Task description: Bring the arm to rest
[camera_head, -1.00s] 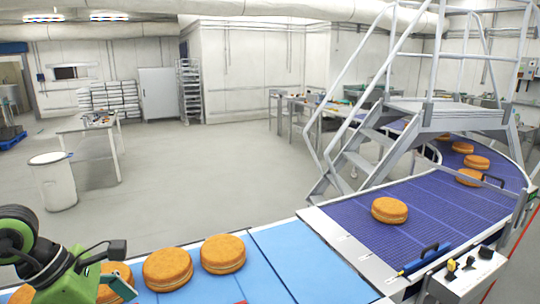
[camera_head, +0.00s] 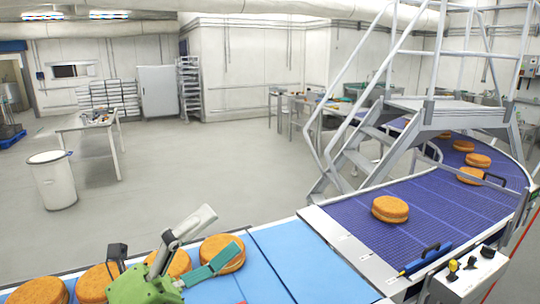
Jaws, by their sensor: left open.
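My left gripper (camera_head: 225,230) comes in from the bottom left with a green body. It is open, with one grey and one teal finger spread apart and nothing seen between them. It hangs over the light blue belt (camera_head: 310,265). The teal finger covers part of a round orange-brown filled cake (camera_head: 219,246); I cannot tell if they touch. A second cake (camera_head: 178,264) is partly hidden behind the gripper. Two more, a partly hidden one (camera_head: 93,284) and one cut by the frame edge (camera_head: 40,291), lie farther left. My right gripper is not in view.
The purple belt (camera_head: 430,225) carries a near cake (camera_head: 390,208) and several farther back on its curve. Metal steps (camera_head: 375,140) span it. A control box (camera_head: 468,272) stands at the lower right. A white bin (camera_head: 54,182) and table (camera_head: 95,135) stand left. The middle floor is clear.

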